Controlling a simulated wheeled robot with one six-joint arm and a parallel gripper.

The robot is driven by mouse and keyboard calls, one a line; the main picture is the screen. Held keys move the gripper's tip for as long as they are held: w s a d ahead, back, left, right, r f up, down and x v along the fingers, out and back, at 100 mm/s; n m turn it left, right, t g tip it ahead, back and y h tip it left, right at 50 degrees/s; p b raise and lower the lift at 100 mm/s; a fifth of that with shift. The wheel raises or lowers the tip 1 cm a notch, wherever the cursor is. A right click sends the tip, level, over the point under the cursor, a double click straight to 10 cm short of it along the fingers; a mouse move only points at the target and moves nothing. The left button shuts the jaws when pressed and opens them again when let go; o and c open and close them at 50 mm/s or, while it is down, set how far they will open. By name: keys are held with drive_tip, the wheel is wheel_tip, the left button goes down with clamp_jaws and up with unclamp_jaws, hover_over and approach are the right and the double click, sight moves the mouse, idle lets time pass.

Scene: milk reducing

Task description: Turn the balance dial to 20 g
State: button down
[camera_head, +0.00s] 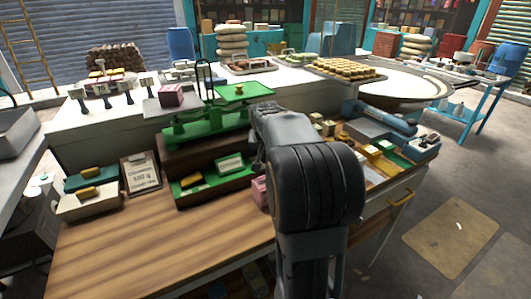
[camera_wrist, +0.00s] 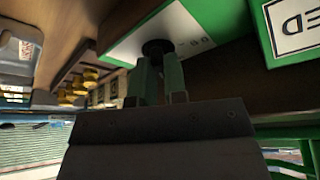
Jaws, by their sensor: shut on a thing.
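The green balance (camera_head: 205,128) stands on a dark wooden block behind the worktable, with a raised pan on its right. In the wrist view the black dial (camera_wrist: 156,46) sits on a pale panel (camera_wrist: 125,40) with a green edge. My gripper (camera_wrist: 159,60) has its two fingers close around the dial and is shut on it. Small marks show on the panel to the right of the dial, too small to read surely. The dial's pointer cannot be made out. In the head view my arm hides the gripper and the dial.
A green tray (camera_head: 213,186) with a label holds a yellow item below the balance. A clipboard (camera_head: 141,173) leans to the left. Several small boxes and a blue device (camera_head: 380,122) lie to the right of my arm. The wooden tabletop (camera_head: 150,245) in front is clear.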

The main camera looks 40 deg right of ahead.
drive_tip(key=m, duration=0.2)
drive_tip(key=m+g+h, duration=0.1)
drive_tip(key=m, duration=0.1)
drive_tip(key=shift+f+g, duration=0.1)
drive_tip(key=shift+g, duration=0.2)
drive_tip(key=shift+a+m+g+h+b, duration=0.1)
drive_tip(key=shift+m+g+h+b, duration=0.2)
drive_tip(key=shift+m, duration=0.8)
drive_tip(key=shift+m+g+b, duration=0.1)
drive_tip(key=shift+m+g, duration=0.3)
drive_tip(key=shift+m, duration=0.7)
drive_tip(key=c, duration=1.1)
unclamp_jaws()
drive_tip(key=shift+o, duration=0.2)
drive_tip(key=p+v, duration=0.1)
drive_tip(key=v, duration=1.3)
drive_tip(key=shift+w, duration=0.15)
